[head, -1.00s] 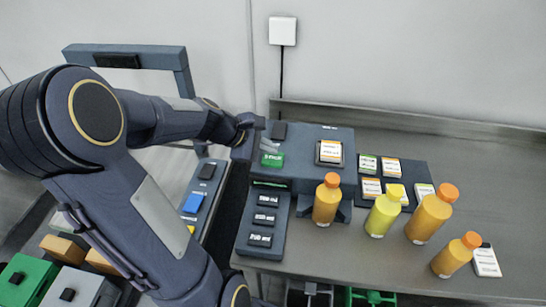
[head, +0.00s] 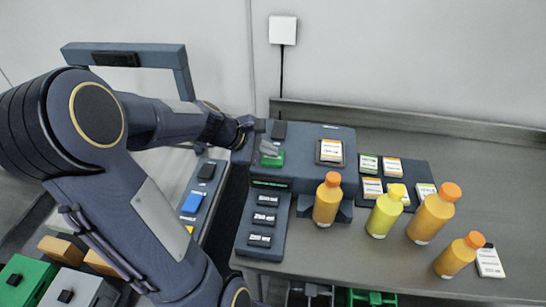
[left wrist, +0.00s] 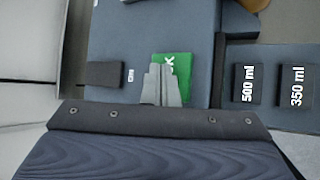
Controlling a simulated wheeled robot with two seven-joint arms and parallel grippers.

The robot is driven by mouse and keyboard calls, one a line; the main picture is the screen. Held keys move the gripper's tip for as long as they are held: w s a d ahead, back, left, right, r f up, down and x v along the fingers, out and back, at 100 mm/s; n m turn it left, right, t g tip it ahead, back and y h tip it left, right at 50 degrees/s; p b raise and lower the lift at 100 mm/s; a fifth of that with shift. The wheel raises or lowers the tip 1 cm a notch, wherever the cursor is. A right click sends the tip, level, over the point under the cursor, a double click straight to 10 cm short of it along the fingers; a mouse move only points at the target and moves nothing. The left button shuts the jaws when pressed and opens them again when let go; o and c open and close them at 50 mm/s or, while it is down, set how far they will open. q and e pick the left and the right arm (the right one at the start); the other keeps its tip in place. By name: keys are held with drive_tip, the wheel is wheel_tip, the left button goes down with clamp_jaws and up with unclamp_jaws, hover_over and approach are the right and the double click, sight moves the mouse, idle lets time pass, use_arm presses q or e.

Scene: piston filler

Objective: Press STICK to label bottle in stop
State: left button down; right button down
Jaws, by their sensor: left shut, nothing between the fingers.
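The green STICK button (head: 273,160) sits on top of the dark labeler box (head: 305,166). It also shows in the left wrist view (left wrist: 183,66), with part of its lettering covered by my fingers. My left gripper (head: 267,149) is shut and empty, its fingertips over the button. I cannot tell whether they touch it. In the left wrist view the closed grey fingers (left wrist: 161,82) overlap the button's left part. An orange bottle with an orange cap (head: 327,202) stands upright at the labeler's front, in the stop. My right gripper is not in view.
A panel of black volume keys (head: 265,218) lies left of the bottle. Several label stacks (head: 371,187) sit on a dark tray to the right. A yellow bottle (head: 384,213) and two orange bottles (head: 433,216) stand on the grey bench.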

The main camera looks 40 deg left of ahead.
sight(269, 158)
use_arm(q)
drive_tip(key=shift+f, duration=0.3)
drive_tip(key=shift+r, duration=0.1)
idle(0.3)
drive_tip(key=shift+r+p, duration=0.65)
drive_tip(key=shift+r, duration=0.2)
wheel_tip(269, 158, up, 5)
drive_tip(key=p, duration=0.4)
drive_tip(key=shift+p, duration=0.4)
